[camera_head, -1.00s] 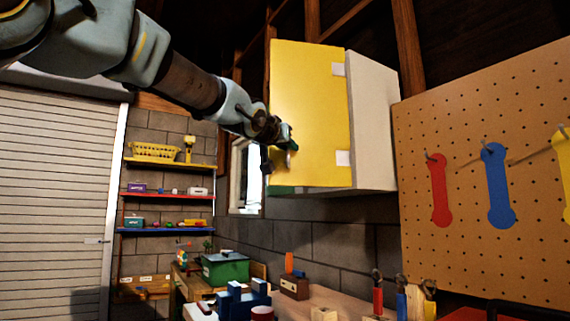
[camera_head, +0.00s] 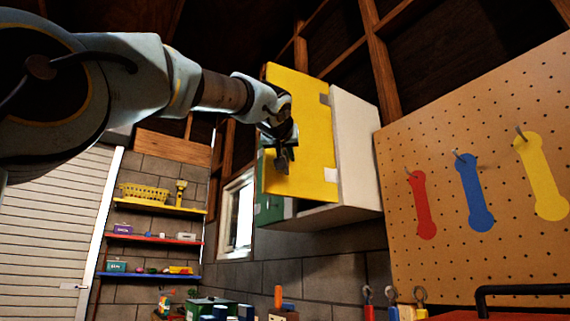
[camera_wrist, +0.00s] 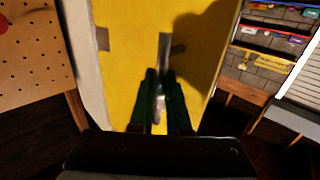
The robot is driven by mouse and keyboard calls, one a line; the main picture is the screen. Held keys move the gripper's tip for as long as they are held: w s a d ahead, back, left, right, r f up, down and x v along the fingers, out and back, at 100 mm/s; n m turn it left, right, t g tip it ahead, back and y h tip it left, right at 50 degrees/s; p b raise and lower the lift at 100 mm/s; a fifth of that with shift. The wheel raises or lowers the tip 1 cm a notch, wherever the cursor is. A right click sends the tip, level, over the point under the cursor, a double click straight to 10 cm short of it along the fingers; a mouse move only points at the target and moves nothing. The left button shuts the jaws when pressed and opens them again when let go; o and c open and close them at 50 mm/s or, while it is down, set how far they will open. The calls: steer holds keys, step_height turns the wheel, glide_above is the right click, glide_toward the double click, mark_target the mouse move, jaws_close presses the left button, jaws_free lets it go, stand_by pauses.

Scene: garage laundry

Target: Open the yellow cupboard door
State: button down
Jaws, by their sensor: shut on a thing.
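The yellow cupboard door (camera_head: 312,125) is on a white wall cupboard (camera_head: 356,160), with hinges on its right side. It stands ajar, with a gap showing under and behind its lower left edge. In the wrist view the yellow door (camera_wrist: 125,45) fills the middle. A grey bar handle (camera_wrist: 164,48) runs between the dark green fingers of my gripper (camera_wrist: 160,82). My gripper is shut on this handle. In the head view my gripper (camera_head: 281,158) is at the door's left part and hides most of the handle.
A green panel (camera_head: 268,210) shows at the cupboard's lower left. A pegboard (camera_head: 400,160) with coloured tool shapes is on the right. A window (camera_head: 238,215) and shelves (camera_head: 155,238) are to the left. A bench with several items is below.

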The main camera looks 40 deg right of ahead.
steer(key=shift+w+a+f+t, duration=0.1)
steer(key=shift+f+t, duration=0.15)
steer(key=shift+t, duration=0.05)
stand_by(0.4)
steer(key=c, duration=0.9)
jaws_free()
steer(key=shift+a+r, duration=0.1)
steer(key=b+v, duration=0.3)
steer(key=v, duration=0.8)
steer(key=shift+r, duration=0.25)
